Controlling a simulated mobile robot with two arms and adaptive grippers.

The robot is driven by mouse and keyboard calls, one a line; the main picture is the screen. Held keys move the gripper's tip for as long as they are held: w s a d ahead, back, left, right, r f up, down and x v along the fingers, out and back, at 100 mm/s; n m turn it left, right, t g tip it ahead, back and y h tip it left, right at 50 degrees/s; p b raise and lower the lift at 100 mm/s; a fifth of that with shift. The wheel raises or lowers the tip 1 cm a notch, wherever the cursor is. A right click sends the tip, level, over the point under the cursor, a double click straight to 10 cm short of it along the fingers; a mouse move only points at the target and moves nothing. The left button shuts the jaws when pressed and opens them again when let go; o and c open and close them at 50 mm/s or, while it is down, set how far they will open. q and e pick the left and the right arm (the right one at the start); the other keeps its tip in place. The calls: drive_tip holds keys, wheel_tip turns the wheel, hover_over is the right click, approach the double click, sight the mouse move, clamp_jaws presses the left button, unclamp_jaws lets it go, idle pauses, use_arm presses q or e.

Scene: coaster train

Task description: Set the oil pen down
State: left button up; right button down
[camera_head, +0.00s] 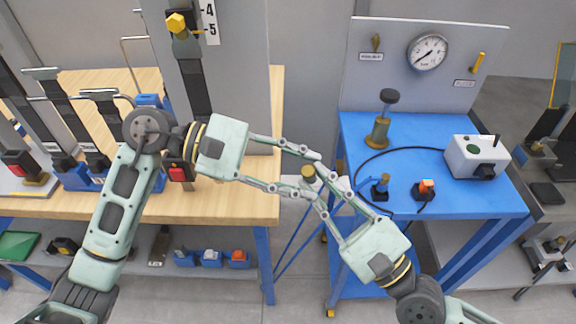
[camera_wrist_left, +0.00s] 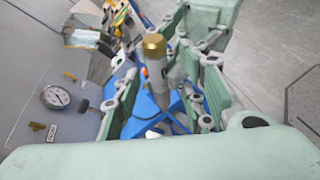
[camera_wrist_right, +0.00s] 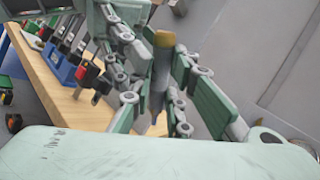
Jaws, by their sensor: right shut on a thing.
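The oil pen is a grey cylinder with a brass cap (camera_head: 308,171), held up in the air between the wooden bench and the blue cart. Its grey body shows in the left wrist view (camera_wrist_left: 157,78) and the right wrist view (camera_wrist_right: 160,72). My right gripper (camera_head: 324,184) is shut on the pen. My left gripper (camera_head: 303,175) reaches in from the other side. Its fingers stand apart around the pen, apparently open. The two sets of fingertips are very close together and partly hide each other.
A blue cart (camera_head: 440,212) at right carries a pump-like brass part (camera_head: 379,130), a white box (camera_head: 475,157) and a cable. A dial gauge (camera_head: 428,52) is on its back panel. The wooden bench (camera_head: 235,205) at left has several tools. Open floor lies below the pen.

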use_arm(q)
clamp_jaws()
use_arm(e)
drive_tip(key=c, duration=1.6)
unclamp_jaws()
